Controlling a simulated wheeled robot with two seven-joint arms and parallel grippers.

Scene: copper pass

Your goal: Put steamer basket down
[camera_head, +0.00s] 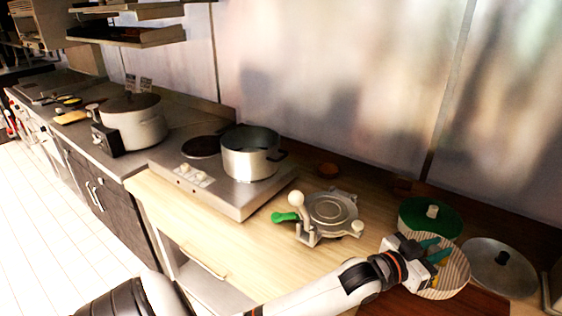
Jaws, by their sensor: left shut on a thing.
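The steamer basket (456,277) looks like a round, shallow piece with cream and brown stripes, at the lower right. My left gripper (436,260) reaches in from the bottom and is shut on the basket's left side. The basket looks tilted. I cannot tell whether its underside touches the wooden surface. The gripper and wrist hide part of its left edge. My right gripper is not in view.
A green lid with a pale knob (443,218) lies just behind the basket, and a metal lid (500,274) lies to its right. A metal press with a green handle (330,212) stands left. A pot (250,160) sits on the stove (205,178). Bare wooden counter (230,228) lies in front.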

